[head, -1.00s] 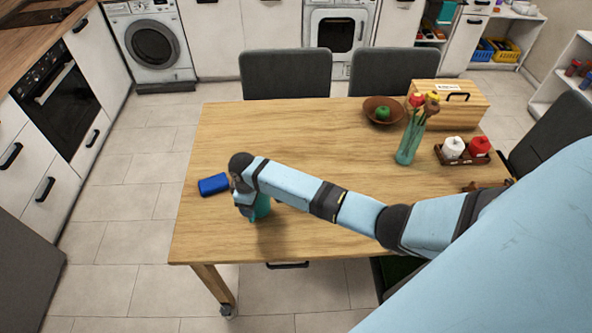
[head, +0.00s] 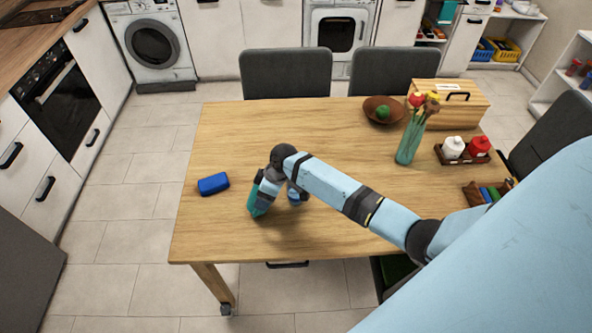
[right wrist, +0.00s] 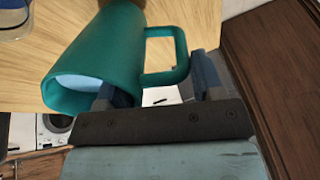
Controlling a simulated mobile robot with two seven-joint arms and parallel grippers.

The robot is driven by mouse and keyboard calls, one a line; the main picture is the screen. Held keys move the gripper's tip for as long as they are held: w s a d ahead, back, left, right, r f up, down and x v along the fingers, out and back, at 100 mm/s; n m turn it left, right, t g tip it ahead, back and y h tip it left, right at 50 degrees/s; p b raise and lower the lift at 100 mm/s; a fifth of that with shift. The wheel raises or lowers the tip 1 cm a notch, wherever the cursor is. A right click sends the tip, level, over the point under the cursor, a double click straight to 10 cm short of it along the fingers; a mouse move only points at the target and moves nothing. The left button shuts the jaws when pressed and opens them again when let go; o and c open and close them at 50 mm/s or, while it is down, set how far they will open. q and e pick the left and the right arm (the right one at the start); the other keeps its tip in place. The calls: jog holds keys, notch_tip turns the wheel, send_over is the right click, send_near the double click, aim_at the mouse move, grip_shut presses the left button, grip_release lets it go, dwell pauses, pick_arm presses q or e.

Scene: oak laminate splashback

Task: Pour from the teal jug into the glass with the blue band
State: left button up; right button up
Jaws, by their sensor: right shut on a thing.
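The teal jug (head: 257,198) is in my right gripper (head: 268,190), held above the front left part of the table and tilted. In the right wrist view the jug (right wrist: 95,60) lies over on its side. Its mouth faces the lower left and pale blue shows inside. The gripper (right wrist: 163,88) is shut on its handle. A clear rim with blue at the top left corner looks like part of the glass with the blue band (right wrist: 14,28). In the head view a blue patch beside the wrist may be this glass (head: 297,197), mostly hidden. My left gripper is out of view.
A blue block (head: 213,184) lies left of the jug on the wooden table (head: 330,135). A brown bowl (head: 378,104), a vase with flowers (head: 407,145), a wooden box (head: 455,112) and a condiment tray (head: 465,158) stand at the right. The table's middle is clear.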

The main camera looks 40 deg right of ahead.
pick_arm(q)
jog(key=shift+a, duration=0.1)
pick_arm(e)
jog(key=shift+r, duration=0.1)
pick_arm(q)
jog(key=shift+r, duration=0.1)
pick_arm(e)
jog(key=shift+d+y, duration=0.3)
jog(key=shift+d, duration=0.1)
jog(key=shift+s+d+r+t+y, duration=0.25)
jog(key=shift+d+r+t+y, duration=0.15)
jog(key=shift+d+r+y, duration=0.3)
dwell(1.3)
jog(key=shift+s+d+r+y, duration=0.1)
jog(key=shift+d+y, duration=0.15)
jog(key=shift+y, duration=0.15)
dwell(0.3)
jog(key=shift+s+d+r+t+y, duration=0.1)
jog(key=shift+d+r+t+y, duration=0.25)
jog(key=shift+y, duration=0.25)
dwell(0.8)
jog(key=shift+d+f+y, duration=0.15)
jog(key=shift+f+y, duration=0.05)
jog(key=shift+y, duration=0.3)
dwell(0.8)
dwell(0.3)
